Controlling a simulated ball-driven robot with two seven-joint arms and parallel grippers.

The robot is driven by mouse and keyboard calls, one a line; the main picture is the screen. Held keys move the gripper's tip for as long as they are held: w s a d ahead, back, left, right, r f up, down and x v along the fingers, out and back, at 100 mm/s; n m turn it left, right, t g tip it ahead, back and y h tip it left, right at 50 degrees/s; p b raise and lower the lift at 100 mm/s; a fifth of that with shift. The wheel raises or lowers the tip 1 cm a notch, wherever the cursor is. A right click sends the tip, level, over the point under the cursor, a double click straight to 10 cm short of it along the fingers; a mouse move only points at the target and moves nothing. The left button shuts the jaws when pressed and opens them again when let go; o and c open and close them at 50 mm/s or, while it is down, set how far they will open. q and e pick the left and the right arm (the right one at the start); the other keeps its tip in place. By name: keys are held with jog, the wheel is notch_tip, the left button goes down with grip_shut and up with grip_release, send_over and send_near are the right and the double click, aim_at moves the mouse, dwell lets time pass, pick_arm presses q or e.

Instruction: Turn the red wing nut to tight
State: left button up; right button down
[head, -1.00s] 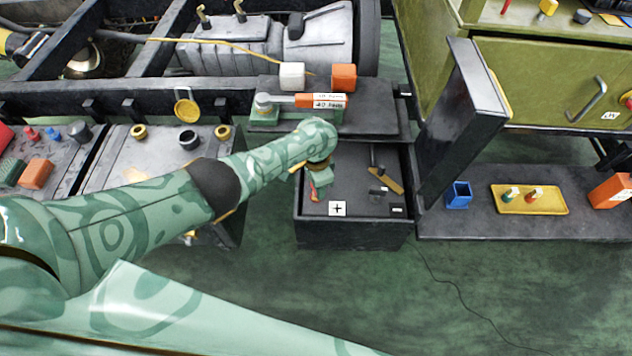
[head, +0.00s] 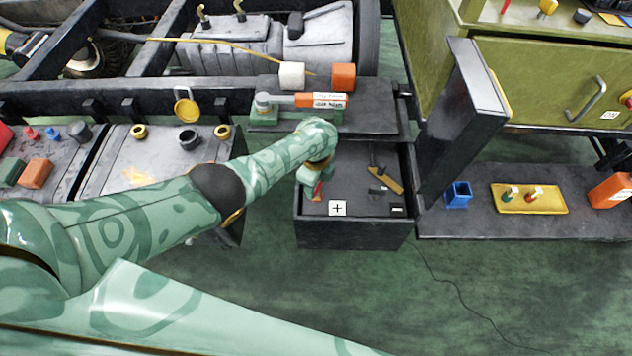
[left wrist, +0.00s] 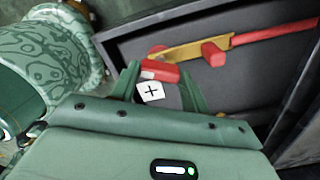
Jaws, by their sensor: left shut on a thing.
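The red wing nut (head: 318,190) is at the left side of the dark open box (head: 350,233), beside a white label with a plus sign (head: 337,208). My left gripper (head: 312,180) reaches down over the box's left edge onto the nut and hides part of it. In the left wrist view the two green fingers of my left gripper (left wrist: 163,88) stand either side of the red wing nut (left wrist: 160,71), shut on it. The plus label (left wrist: 150,92) shows close to the fingers. My right gripper is not in view.
A yellow strip (head: 385,180) and small dark parts lie in the box's right half. A dark post (head: 463,120) rises to the right.

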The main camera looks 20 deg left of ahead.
pick_arm(q)
jog(key=m, duration=0.5)
jog(key=shift+m, duration=2.5)
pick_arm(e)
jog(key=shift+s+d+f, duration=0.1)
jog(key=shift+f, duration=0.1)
pick_arm(q)
jog(key=o, duration=1)
notch_tip(320, 180, up, 16)
jog(key=p, duration=0.9)
jog(key=shift+r, duration=0.15)
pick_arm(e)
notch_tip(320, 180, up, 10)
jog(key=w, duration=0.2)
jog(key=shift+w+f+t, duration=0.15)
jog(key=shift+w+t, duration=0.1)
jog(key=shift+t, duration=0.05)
